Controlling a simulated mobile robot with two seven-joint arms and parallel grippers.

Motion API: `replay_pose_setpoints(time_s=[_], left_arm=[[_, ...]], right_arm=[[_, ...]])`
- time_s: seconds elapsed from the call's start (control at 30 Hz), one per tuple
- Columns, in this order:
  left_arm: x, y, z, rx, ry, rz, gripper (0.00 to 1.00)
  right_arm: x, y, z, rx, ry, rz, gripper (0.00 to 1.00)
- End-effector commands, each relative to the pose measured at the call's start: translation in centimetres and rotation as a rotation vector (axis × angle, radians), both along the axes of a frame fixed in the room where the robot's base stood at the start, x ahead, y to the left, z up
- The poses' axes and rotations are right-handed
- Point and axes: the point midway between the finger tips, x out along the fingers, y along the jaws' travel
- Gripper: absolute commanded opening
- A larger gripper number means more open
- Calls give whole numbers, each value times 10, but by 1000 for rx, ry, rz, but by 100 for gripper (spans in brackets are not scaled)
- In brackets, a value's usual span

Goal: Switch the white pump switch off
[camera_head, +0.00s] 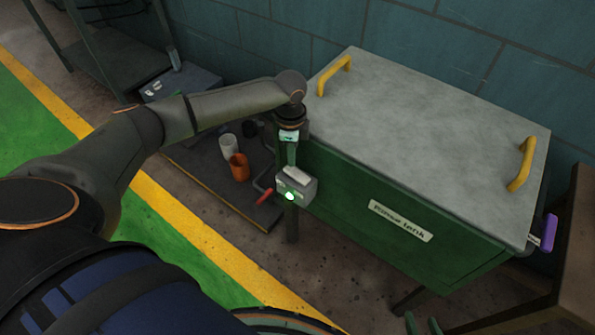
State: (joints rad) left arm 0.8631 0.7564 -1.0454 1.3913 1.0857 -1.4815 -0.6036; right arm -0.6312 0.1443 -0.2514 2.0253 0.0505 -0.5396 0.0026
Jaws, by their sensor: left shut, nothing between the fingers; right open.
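The pump switch is a small grey box (306,188) on the near left corner of the green rinse tank, with a white piece (297,174) at its top and a lit green lamp (290,196) on its front. My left gripper (291,158) is shut and empty, pointing down just above the white piece. I cannot tell whether its tips touch it. My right gripper (423,325) shows only as two separated fingertips at the bottom edge; it is open and empty.
The rinse tank (440,120) has a grey lid with two yellow handles. A red lever (264,196) sits left of the switch box. A white cup (228,146) and an orange cup (239,167) stand on a low platform. A purple handle (549,233) is at the tank's right end.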

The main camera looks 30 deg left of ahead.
Motion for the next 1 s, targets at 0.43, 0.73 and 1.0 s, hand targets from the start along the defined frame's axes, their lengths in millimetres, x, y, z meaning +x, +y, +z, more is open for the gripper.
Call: replay_pose_setpoints(time_s=[0.43,0.73,1.0], left_arm=[[0,0,-7,0,0,0,0],[0,0,-11,-1,0,0,0],[0,0,-15,0,0,0,0]], right_arm=[[-3,0,-4,0,6,0,50],[-4,0,-7,0,9,0,50],[-4,0,-9,-1,11,0,50]])
